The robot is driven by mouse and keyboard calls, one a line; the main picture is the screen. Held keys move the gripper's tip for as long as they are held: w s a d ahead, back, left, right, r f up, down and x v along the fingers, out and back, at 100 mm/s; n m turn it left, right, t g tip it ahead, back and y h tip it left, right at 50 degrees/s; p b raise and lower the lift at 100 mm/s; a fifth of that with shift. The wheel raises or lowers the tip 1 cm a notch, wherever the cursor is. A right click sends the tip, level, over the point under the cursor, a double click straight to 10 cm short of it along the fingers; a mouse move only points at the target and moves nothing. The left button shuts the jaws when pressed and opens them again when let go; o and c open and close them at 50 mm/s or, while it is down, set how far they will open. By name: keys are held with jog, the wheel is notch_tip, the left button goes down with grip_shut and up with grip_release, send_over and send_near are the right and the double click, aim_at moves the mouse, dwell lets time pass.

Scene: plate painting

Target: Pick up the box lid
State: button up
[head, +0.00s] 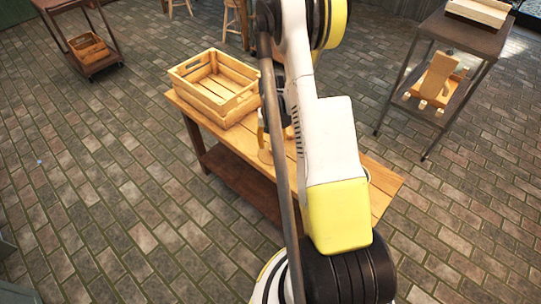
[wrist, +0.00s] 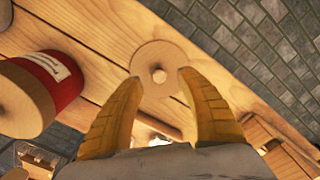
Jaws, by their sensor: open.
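The lid is a round, flat wooden disc with a small knob (wrist: 146,88). It lies on the wooden table in the wrist view, and part of its pale edge shows in the head view (head: 265,157). My gripper (wrist: 158,77) is open and empty, with its two yellow fingers spread on either side of the knob in the picture. I cannot tell how far above the lid the fingertips are. In the head view, my arm hides most of the gripper. A red cylindrical box (wrist: 67,80) with a white label and a round wooden end shows at the left of the wrist view.
The wooden table (head: 385,192) runs diagonally under my arm. An open slatted crate (head: 205,98) stands at its far left end. A metal cart (head: 462,35) with wooden items stands at the right, and another cart (head: 75,45) at the upper left.

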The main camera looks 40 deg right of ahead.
aim_at(272, 149)
jog(key=f+b, duration=0.2)
jog(key=f, duration=0.3)
jog(key=shift+w+d+f+b, duration=0.15)
jog(key=shift+d+b, duration=0.1)
jog(key=shift+b, duration=0.15)
grip_shut()
